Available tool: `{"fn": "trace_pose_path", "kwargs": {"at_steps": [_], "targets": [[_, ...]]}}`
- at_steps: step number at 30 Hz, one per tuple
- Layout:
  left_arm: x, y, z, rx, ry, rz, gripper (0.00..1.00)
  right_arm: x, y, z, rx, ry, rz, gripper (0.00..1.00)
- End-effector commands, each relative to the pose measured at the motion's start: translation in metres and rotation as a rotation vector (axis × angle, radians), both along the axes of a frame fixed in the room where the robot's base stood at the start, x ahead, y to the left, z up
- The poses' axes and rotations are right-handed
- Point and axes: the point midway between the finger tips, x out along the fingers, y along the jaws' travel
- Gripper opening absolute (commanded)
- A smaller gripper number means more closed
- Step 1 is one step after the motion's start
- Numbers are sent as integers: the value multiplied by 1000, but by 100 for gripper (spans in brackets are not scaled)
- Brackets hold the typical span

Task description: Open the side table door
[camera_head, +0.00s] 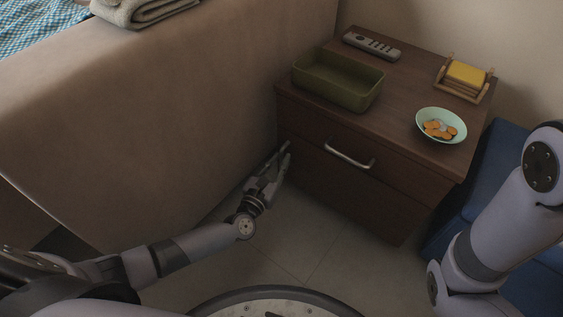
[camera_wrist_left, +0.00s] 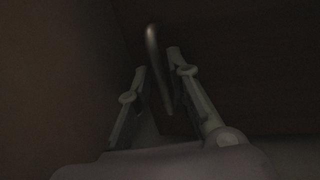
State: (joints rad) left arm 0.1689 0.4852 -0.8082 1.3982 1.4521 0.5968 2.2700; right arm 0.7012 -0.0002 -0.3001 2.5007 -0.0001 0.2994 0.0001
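The brown wooden side table (camera_head: 318,171) stands against the wall, with a drawer that has a silver bar handle (camera_head: 349,156) and a closed lower front below it. My left gripper (camera_head: 284,152) is at the table's front left edge. In the left wrist view, my left gripper (camera_wrist_left: 157,62) is open, with a slim curved metal handle (camera_wrist_left: 153,48) between its fingers on a dark brown front. I cannot tell whether the fingers touch it. In the head view this handle is hidden by the gripper. My right gripper is out of view; only my right arm shows.
On the table top are a green box (camera_head: 338,83), a grey remote (camera_head: 371,46), a bowl of orange pieces (camera_head: 441,126) and a wooden holder with a yellow block (camera_head: 465,77). A brown sofa or bed side (camera_head: 190,110) stands close left. Tiled floor (camera_head: 310,240) in front is clear.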

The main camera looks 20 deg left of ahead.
Motion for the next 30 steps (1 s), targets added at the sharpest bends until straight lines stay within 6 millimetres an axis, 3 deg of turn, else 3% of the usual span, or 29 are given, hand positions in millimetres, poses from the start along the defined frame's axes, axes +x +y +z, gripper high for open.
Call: {"fn": "trace_pose_path", "kwargs": {"at_steps": [5,14,22,30], "targets": [[14,-2,0,2,-1,1,18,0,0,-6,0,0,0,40],[16,-2,0,1,1,0,18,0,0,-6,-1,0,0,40],[16,-2,0,1,1,0,1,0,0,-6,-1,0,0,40],[16,-2,0,1,1,0,0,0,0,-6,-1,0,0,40]]}}
